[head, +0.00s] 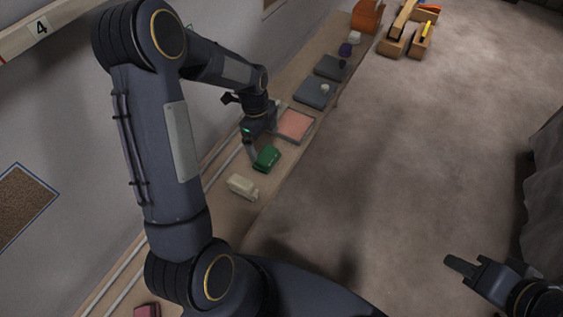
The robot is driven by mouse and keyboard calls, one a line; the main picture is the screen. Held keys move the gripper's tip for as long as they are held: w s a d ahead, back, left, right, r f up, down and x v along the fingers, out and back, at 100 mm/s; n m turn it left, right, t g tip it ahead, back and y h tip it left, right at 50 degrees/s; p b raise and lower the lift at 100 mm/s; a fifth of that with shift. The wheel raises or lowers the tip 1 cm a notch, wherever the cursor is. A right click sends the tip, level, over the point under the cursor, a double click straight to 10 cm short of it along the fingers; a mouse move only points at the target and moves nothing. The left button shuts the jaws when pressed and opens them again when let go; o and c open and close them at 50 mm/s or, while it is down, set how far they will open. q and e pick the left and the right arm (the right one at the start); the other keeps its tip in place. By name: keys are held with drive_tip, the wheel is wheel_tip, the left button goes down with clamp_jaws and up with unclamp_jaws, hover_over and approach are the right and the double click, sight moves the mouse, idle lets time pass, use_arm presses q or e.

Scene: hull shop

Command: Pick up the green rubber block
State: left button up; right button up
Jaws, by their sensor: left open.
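The green rubber block (267,158) lies on a long narrow bench along the wall. My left gripper (252,150) is open and points down at the left side of the block, with a finger close beside it. I cannot tell whether the finger touches the block, and the other finger is hard to make out. My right gripper (462,268) is at the lower right, over the floor and away from the bench. Its jaw opening is not clear from this angle.
On the bench (222,208), a cream block (242,186) lies nearer than the green one, and a pink-lined tray (295,125) lies just beyond it. Dark grey plates (315,92) lie farther along. A red block (147,311) sits at the near end. Open floor lies right.

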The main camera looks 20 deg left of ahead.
sight(266, 154)
use_arm(q)
drive_tip(key=f, duration=0.8)
drive_tip(key=shift+d+b, duration=0.3)
drive_tip(key=shift+c, duration=0.3)
drive_tip(key=c, duration=0.9)
drive_tip(key=shift+o, duration=0.2)
drive_tip(key=shift+r, duration=0.15)
